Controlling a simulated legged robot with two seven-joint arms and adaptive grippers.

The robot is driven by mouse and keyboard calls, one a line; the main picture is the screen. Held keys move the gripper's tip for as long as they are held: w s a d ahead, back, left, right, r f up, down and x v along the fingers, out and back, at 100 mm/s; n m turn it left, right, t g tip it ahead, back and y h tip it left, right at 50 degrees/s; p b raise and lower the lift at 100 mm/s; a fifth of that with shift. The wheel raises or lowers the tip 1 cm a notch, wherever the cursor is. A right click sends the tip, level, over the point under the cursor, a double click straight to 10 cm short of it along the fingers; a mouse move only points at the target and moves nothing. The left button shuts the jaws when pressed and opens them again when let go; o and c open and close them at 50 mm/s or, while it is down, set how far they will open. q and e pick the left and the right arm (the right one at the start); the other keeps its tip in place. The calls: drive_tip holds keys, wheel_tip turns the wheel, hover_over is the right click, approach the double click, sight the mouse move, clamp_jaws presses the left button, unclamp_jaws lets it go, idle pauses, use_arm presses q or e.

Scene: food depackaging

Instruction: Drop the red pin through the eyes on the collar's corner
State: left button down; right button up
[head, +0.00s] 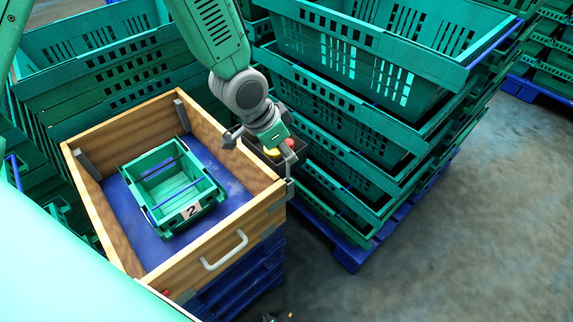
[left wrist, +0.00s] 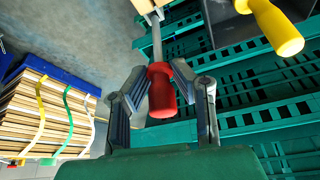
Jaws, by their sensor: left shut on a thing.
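My left gripper (head: 283,150) is at the right corner of the wooden collar (head: 228,222) in the head view. In the left wrist view the left gripper (left wrist: 166,92) is shut on the red pin (left wrist: 161,98), with a finger on each side of its handle. The pin's metal shaft runs away from the fingers toward a wooden piece at the top edge. Metal fittings (head: 288,188) sit on the collar's corner below the gripper. I cannot tell whether the shaft is in the eyes. Something dark at the bottom edge of the head view may be my right gripper (head: 269,318).
A yellow handle (left wrist: 277,29) is close to the gripper. A green crate (head: 150,160) marked 2 lies inside the collar on a blue floor. Tall stacks of green crates (head: 345,110) stand right behind the gripper. The floor at the right is clear.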

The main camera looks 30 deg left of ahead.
use_arm(q)
wheel_tip(320, 180, down, 4)
drive_tip(key=shift+s+d+r+b, duration=0.1)
drive_tip(key=shift+s+r+b, duration=0.05)
drive_tip(key=shift+r+b, duration=0.15)
drive_tip(key=shift+f, duration=0.2)
drive_tip(key=shift+r, duration=0.1)
drive_tip(key=c, duration=1.3)
unclamp_jaws()
drive_tip(key=shift+r, duration=0.1)
drive_tip(key=shift+c, duration=0.2)
drive_tip(key=p, duration=0.2)
approach(287, 165)
drive_tip(key=v, duration=0.3)
